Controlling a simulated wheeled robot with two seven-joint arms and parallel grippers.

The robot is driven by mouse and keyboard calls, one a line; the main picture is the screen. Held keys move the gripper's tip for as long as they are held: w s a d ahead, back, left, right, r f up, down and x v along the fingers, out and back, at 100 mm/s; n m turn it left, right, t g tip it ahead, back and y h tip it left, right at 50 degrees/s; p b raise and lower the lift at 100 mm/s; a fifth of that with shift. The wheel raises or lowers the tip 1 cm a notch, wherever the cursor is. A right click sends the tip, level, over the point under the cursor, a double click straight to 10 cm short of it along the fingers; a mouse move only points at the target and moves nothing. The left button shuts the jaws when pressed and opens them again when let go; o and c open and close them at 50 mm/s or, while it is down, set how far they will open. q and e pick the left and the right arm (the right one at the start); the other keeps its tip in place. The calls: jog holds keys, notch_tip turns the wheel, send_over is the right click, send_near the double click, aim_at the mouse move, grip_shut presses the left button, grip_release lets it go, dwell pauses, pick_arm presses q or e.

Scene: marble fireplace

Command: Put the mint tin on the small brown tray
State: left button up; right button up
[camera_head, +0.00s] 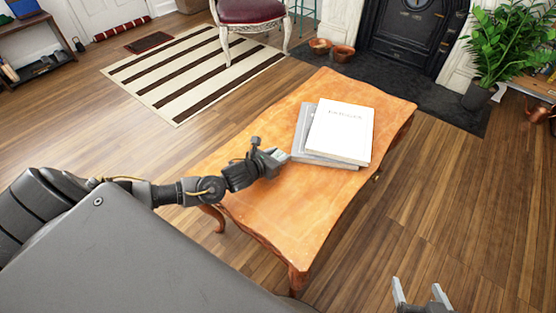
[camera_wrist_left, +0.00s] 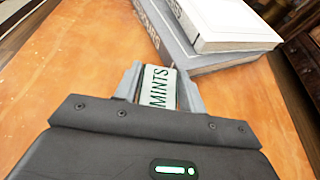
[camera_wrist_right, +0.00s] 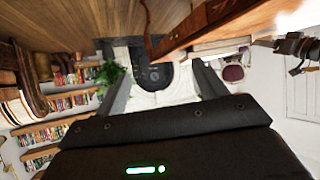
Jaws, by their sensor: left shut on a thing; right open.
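The mint tin (camera_wrist_left: 157,88) is a pale green-white tin with the dark word "MINTS", seen in the left wrist view. My left gripper (camera_wrist_left: 158,80) is shut on it, with one finger along each side. In the head view my left gripper (camera_head: 277,155) is low over the wooden table, just left of the books. I cannot tell whether the tin touches the table or the lower book. My right gripper (camera_head: 420,293) is open and empty, off the table's right side; its spread fingers show in the right wrist view (camera_wrist_right: 163,76). I cannot make out a small brown tray in any view.
The wooden table (camera_head: 270,210) has a white book (camera_head: 341,132) stacked on grey ones (camera_head: 301,135) at its far half. Its near half is bare. A striped rug (camera_head: 190,70), a red-seated chair (camera_head: 250,12), a fireplace (camera_head: 405,35) and a plant (camera_head: 500,45) are beyond.

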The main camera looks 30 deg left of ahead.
pick_arm(q)
jog(key=shift+f, duration=0.85)
pick_arm(e)
jog(key=shift+w+a+r+t+y, duration=0.4)
jog(key=shift+a+r+t, duration=0.1)
jog(key=shift+a+r, duration=0.15)
pick_arm(q)
jog(key=shift+f, duration=0.1)
jog(key=o, duration=1)
jog(key=shift+c, duration=0.2)
pick_arm(e)
jog(key=shift+r, duration=0.2)
pick_arm(q)
jog(key=shift+s+r, duration=0.2)
jog(key=p+v, duration=0.2)
jog(key=v, duration=0.8)
jog(key=shift+s+r, duration=0.15)
jog(key=shift+s, duration=0.15)
jog(key=shift+s+a+r, duration=0.1)
jog(key=shift+s+r, duration=0.05)
jog(key=shift+s, duration=0.25)
pick_arm(e)
jog(key=s+d+f+m+g+h, duration=0.1)
jog(key=s+d+f+g+h, duration=0.2)
jog(key=s+d+f+g, duration=0.2)
jog(key=shift+s+d+f+g, duration=0.4)
jog(key=shift+s+d+f, duration=0.2)
jog(key=shift+d+f, duration=0.05)
